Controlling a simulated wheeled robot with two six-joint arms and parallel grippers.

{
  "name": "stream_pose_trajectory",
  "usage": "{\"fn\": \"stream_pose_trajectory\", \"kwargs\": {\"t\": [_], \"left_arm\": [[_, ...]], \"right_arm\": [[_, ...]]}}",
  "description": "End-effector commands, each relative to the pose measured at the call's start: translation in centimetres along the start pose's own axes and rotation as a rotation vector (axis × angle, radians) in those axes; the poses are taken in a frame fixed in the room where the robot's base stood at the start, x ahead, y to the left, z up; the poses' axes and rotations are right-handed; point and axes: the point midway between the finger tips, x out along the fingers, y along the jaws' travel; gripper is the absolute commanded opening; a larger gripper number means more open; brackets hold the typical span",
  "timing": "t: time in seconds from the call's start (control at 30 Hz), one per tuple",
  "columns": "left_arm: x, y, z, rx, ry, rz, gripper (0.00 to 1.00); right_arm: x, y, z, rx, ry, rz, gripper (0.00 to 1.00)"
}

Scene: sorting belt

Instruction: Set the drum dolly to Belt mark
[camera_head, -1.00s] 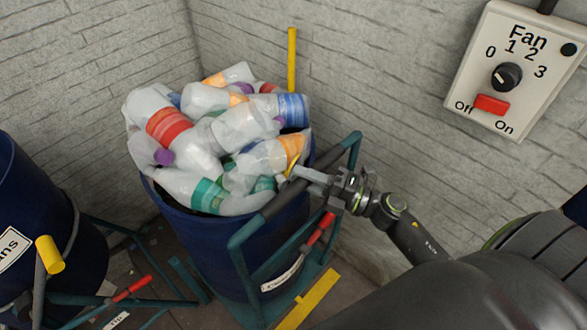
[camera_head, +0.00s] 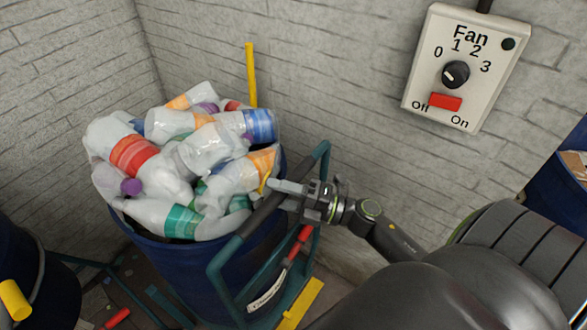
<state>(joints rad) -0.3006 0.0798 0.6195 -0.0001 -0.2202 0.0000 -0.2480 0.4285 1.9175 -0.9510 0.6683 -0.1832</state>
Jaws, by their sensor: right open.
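The drum dolly (camera_head: 215,262) is a teal tube frame with a dark grip bar (camera_head: 262,214) along its top. It carries a blue drum (camera_head: 165,262) heaped with plastic bottles (camera_head: 185,160). My right gripper (camera_head: 275,192) is open at the upper part of the dolly's handle, with its fingers by the dark bar. I cannot tell whether the fingers touch the bar. A red lever (camera_head: 299,243) and a white label (camera_head: 264,293) sit lower on the dolly frame. A yellow floor strip (camera_head: 301,304) shows beside the dolly's base. My left gripper is out of view.
A fan control box (camera_head: 466,66) hangs on the grey brick wall (camera_head: 335,60). A yellow post (camera_head: 251,75) stands behind the drum. Another dark blue drum (camera_head: 45,285) is at the lower left, and a blue container (camera_head: 560,190) is at the right edge.

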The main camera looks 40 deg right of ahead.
Motion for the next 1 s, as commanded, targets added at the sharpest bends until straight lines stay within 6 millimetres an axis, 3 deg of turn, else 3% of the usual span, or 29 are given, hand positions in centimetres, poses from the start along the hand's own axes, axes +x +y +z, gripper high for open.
{"fn": "stream_pose_trajectory", "kwargs": {"t": [0.27,0.63,1.0], "left_arm": [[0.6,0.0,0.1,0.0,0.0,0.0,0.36],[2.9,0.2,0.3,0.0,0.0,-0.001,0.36],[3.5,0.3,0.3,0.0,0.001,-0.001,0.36]], "right_arm": [[-0.9,-0.2,0.0,-0.002,0.0,-0.002,0.49],[-6.2,-0.4,-0.1,0.001,0.002,-0.005,0.49],[-11.6,-0.2,-0.1,0.002,0.002,-0.006,0.49]]}}
